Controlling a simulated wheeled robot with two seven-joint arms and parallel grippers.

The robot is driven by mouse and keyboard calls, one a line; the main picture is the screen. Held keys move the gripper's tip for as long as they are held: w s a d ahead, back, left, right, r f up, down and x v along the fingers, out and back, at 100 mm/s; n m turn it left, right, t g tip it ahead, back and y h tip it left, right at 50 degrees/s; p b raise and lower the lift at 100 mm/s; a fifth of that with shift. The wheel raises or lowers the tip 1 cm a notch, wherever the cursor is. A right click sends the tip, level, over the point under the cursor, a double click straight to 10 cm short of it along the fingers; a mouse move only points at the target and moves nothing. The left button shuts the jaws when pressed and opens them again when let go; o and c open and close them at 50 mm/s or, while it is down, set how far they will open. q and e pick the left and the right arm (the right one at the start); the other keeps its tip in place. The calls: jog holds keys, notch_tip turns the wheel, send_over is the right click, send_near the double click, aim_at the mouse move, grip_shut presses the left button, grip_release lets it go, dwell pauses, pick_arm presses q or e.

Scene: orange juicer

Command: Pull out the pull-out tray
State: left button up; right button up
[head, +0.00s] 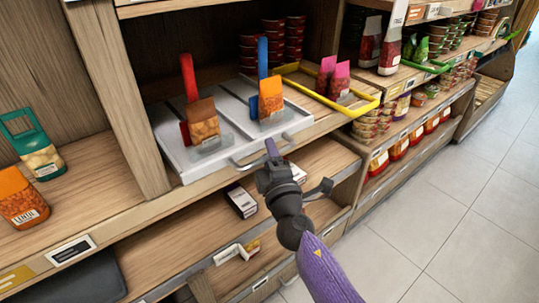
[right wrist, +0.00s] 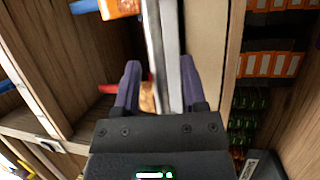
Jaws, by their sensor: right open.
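The pull-out tray (head: 185,166) is a pale grey-white tray on the middle shelf, with a thin curved handle (head: 240,165) on its front edge. It carries bagged packets in two lanes with a red and a blue upright pusher. My right gripper (head: 271,148) is at the middle of the handle. In the right wrist view the open fingers (right wrist: 160,72) straddle a pale strip of the tray front (right wrist: 168,60). I cannot tell whether they touch the handle. My left gripper is not in view.
A yellow-edged tray (head: 355,107) with pink packets sits right of the pull-out tray. A wooden upright (head: 130,110) stands to its left. The lower shelf (head: 175,240) holds a dark box (head: 240,200). The tiled floor (head: 450,200) is clear at the right.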

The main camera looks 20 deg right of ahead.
grip_shut()
dwell(1.0)
dwell(0.4)
